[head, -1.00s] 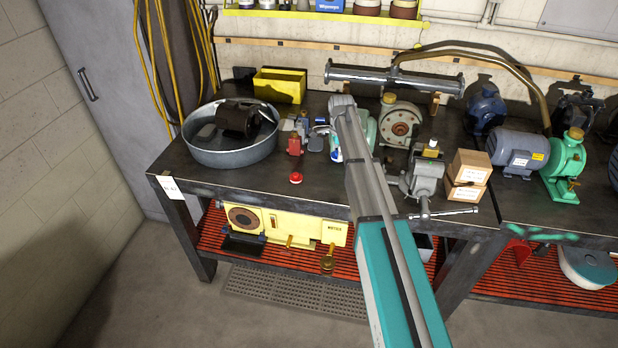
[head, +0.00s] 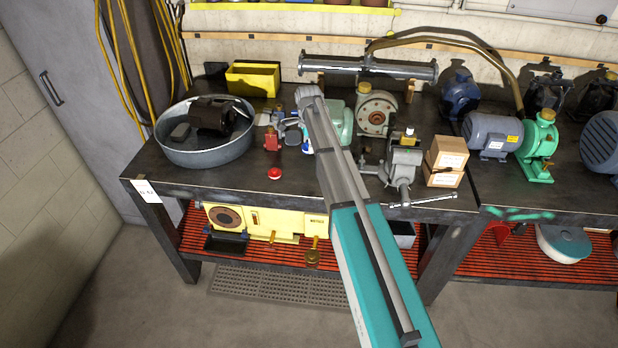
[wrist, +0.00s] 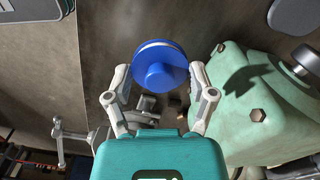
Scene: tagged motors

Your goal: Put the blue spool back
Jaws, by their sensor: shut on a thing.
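The blue spool (wrist: 160,66) is between the fingers of my gripper (wrist: 159,80) in the wrist view. The fingers are shut on its sides, with its round hub facing the camera. In the head view my gripper (head: 292,130) is over the bench, left of the green machine housing, and my arm partly covers that area. In the wrist view a pale green casting (wrist: 260,110) is just right of the right finger.
The workbench (head: 235,190) holds a round metal pan (head: 205,154), a red button (head: 274,173), a vise (head: 403,165), two cardboard boxes (head: 445,160) and several motors and pumps. A yellow bin (head: 253,80) stands behind. Bare bench top lies along the front left edge.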

